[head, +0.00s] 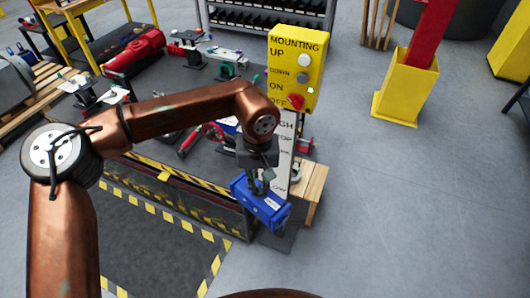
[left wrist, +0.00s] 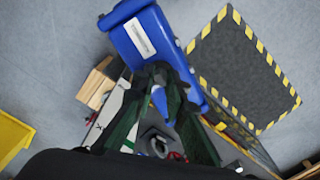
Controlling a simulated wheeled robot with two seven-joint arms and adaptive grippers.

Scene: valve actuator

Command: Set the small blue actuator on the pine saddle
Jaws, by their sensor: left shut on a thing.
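The small blue actuator (head: 268,214) is a blue cylinder-like body with a white label. My left gripper (head: 259,185) is shut on it from above and holds it near the front right corner of the workbench. In the left wrist view the actuator (left wrist: 145,40) lies across the fingertips (left wrist: 160,72), tilted in the picture. The pine saddle (head: 314,190) is a pale wooden block, just right of and behind the actuator in the head view. It also shows left of the gripper in the left wrist view (left wrist: 94,88). The actuator appears apart from it. My right gripper is not in view.
A yellow control box (head: 298,68) on a white lettered panel (head: 284,150) stands behind my left gripper. The dark bench behind holds red and teal valve parts. A black-and-yellow edged mat (head: 150,245) lies on the floor.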

